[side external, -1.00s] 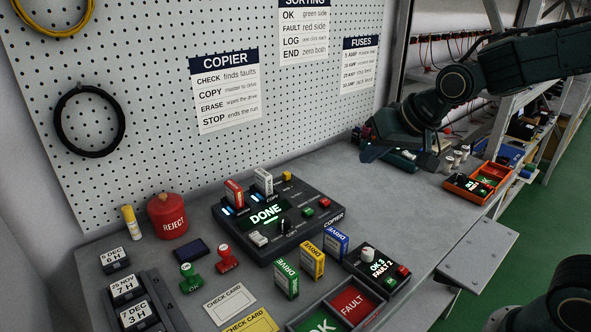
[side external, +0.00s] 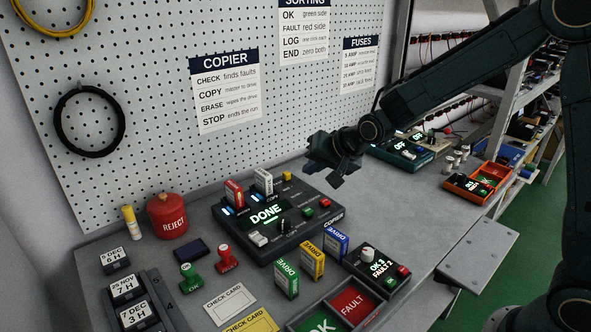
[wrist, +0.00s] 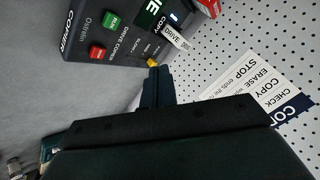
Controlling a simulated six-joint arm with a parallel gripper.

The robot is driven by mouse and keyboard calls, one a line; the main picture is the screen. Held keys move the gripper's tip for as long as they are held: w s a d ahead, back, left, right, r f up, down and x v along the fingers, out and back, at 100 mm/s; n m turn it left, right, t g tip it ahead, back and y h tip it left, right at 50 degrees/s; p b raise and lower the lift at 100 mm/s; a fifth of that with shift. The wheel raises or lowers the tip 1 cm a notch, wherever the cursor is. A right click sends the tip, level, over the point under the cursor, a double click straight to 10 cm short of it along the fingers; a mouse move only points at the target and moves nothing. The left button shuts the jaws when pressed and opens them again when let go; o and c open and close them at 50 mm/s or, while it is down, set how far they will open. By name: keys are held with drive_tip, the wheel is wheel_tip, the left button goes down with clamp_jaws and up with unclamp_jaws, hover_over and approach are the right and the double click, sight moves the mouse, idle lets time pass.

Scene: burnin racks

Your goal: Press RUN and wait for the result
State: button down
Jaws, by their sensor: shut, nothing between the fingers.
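The dark drive copier (side external: 300,235) sits mid-bench, its screen (side external: 266,213) reading DONE. A red-labelled drive (side external: 234,193) and a white-labelled drive (side external: 264,181) stand upright in its back. On its right part are a green button (side external: 309,212) and a red button (side external: 324,203); the wrist view also shows the green button (wrist: 111,21), its label small, and the red button (wrist: 97,51). My gripper (side external: 341,180) is shut and empty, in the air above the copier's back right corner. Its closed fingers (wrist: 157,80) touch no button.
Green, yellow and blue drives (side external: 312,260) stand in front of the copier. A counter box (side external: 378,268) reads OK 3, FAULT 2. Stamps (side external: 227,260) and a red REJECT can (side external: 168,216) are to the left. A teal device (side external: 405,150) stands behind, right.

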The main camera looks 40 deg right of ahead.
drive_tip(key=shift+f, duration=0.25)
idle(0.3)
drive_tip(key=shift+f, duration=4.2)
drive_tip(key=shift+f, duration=0.9)
drive_tip(key=shift+r, duration=0.9)
idle(0.4)
drive_tip(key=shift+r, duration=2.5)
